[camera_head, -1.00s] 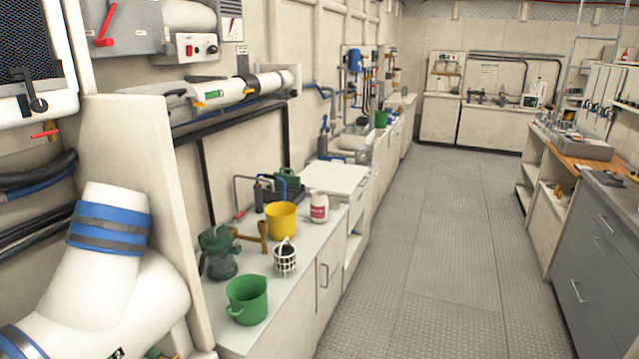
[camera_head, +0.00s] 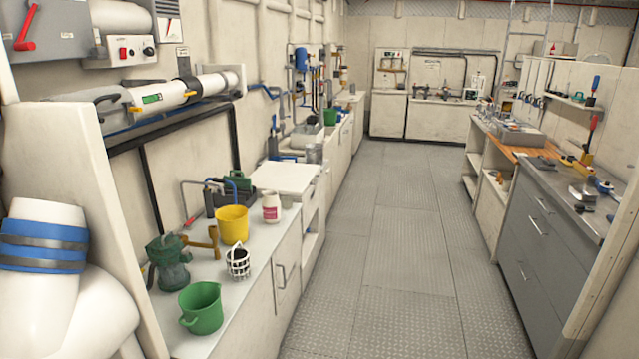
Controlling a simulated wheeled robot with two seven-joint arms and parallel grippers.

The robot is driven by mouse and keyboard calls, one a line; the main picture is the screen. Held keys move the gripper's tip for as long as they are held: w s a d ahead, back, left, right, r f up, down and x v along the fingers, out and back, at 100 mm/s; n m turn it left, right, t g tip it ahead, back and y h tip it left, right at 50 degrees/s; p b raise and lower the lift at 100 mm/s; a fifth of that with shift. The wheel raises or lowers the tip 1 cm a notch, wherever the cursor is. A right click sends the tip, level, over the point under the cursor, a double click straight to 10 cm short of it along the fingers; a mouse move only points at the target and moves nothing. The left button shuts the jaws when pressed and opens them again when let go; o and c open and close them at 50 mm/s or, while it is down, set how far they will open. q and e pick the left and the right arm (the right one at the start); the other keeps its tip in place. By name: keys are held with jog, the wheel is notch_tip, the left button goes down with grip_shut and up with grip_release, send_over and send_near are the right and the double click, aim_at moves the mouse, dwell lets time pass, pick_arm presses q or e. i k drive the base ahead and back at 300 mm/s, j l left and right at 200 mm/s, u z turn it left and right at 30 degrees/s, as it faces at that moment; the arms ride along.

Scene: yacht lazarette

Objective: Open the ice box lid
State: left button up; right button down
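A white flat slab (camera_head: 286,176), which looks like the ice box lid, lies level on the left counter past the yellow bucket. It appears closed, and I cannot make out a handle on it. Neither of my grippers is in the head view, so what they hold cannot be seen.
On the left counter stand a green bucket (camera_head: 201,307), a yellow bucket (camera_head: 232,225), a white bottle (camera_head: 271,208), a wire basket (camera_head: 238,262) and a green pump (camera_head: 170,262). A grey drawer cabinet (camera_head: 540,235) stands right. The metal floor (camera_head: 385,240) between is clear.

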aim_at(290, 178)
jog(key=i+z, duration=0.4)
jog(key=i, duration=2.8)
jog(key=i+l+u, duration=0.1)
jog(key=i, duration=1.15)
